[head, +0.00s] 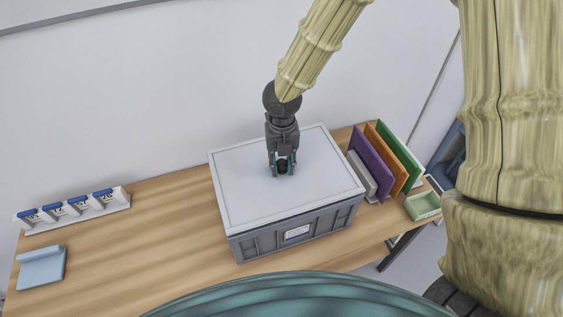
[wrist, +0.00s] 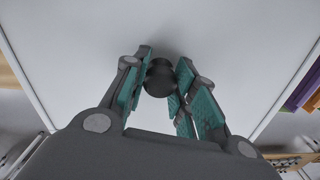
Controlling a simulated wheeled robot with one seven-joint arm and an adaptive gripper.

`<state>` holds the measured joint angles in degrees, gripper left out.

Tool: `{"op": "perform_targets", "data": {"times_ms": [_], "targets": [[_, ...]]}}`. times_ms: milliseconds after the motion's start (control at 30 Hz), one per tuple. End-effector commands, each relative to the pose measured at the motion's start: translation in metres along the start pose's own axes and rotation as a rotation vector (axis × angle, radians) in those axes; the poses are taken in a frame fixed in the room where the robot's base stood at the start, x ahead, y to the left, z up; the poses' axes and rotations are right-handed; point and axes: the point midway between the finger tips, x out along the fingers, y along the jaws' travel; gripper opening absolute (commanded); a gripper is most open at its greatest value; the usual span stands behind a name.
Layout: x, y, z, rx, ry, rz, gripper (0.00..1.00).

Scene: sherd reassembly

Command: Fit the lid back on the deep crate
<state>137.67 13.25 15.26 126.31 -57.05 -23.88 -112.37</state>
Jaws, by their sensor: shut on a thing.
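The deep crate (head: 265,243) is dark grey with a white label on its front and stands on the wooden table. The pale grey lid (head: 245,185) lies over the top of the crate and covers its opening. I cannot tell whether its rim is fully seated. My gripper (head: 283,170) is above the middle of the lid, pointing down, shut on the lid's dark round knob. In the wrist view the knob (wrist: 159,78) sits between the teal finger pads, with the pale lid (wrist: 225,50) behind it. The inside of the crate is hidden.
Purple, orange and green upright folders (head: 386,158) stand close to the right of the crate. A small green tray (head: 422,205) is at the table's right edge. The table (head: 150,240) between is clear.

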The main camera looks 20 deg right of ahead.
Motion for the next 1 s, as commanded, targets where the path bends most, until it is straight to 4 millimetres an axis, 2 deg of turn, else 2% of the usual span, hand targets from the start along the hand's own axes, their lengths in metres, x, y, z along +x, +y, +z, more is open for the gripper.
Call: {"op": "perform_targets", "data": {"times_ms": [933,967,1000], "targets": [[0.015,0.0,0.0,0.0,0.0,0.0,0.0],[0.015,0.0,0.0,0.0,0.0,0.0,0.29],[0.015,0.0,0.0,0.0,0.0,0.0,0.36]]}}
